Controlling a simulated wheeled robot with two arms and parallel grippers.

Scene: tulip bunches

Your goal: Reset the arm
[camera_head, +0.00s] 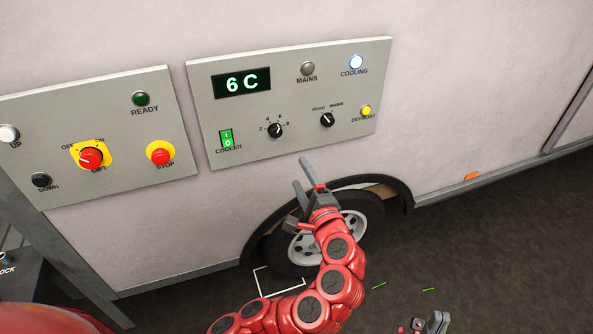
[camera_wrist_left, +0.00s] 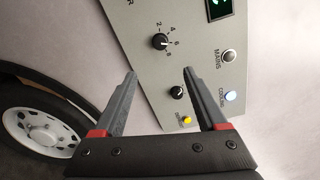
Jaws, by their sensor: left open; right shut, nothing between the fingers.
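My left gripper (camera_head: 301,172) is at the end of the red arm, in front of the pale vehicle wall and below the cooler panel (camera_head: 240,112). It also shows in the left wrist view (camera_wrist_left: 160,72), with its two fingers apart and nothing between them. The cooler panel lies beyond the fingertips there, with a black knob (camera_wrist_left: 160,41) between them in the picture. My right gripper (camera_head: 437,322) shows only partly at the bottom edge of the head view, low over the dark ground. It is shut and holds nothing.
The display (camera_head: 241,83) reads 6 C and the cooling lamp (camera_head: 356,62) is lit bluish white. The left panel (camera_head: 120,110) has a red lift knob (camera_head: 91,158) and stop button (camera_head: 160,154). A wheel (camera_head: 360,222) is behind my left arm. Dark ground (camera_head: 500,260) is open at right.

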